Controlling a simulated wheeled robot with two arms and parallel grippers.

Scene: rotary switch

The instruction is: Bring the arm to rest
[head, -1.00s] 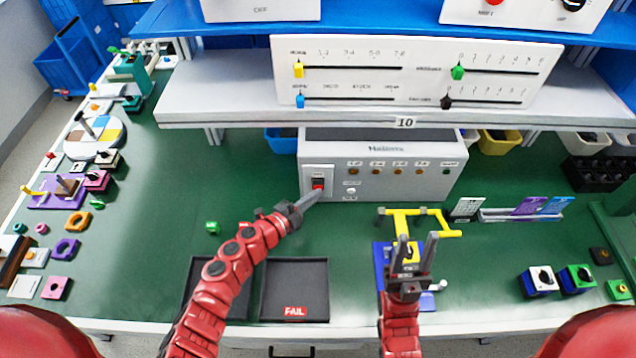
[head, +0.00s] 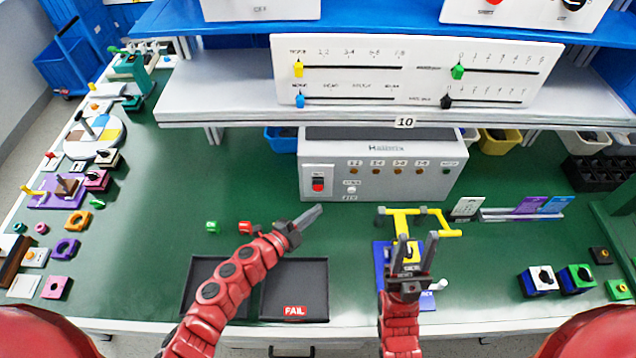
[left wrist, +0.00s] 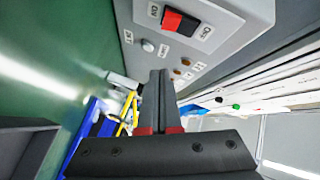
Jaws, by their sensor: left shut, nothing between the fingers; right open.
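My left gripper (head: 312,215) is shut and empty, above the green table in front of the grey control box (head: 385,182). It is apart from the box. The red and black rocker switch (head: 318,184) on the box's left panel is in clear view above my left fingertips. In the left wrist view the switch (left wrist: 180,22) shows at the top, beyond the closed fingers (left wrist: 160,95). My right gripper (head: 416,246) is open and empty, over a blue base (head: 384,262) with a yellow frame (head: 408,222).
Two black trays (head: 294,262) lie below my left arm, one marked FAIL. A shelf edge (head: 240,118) overhangs the box.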

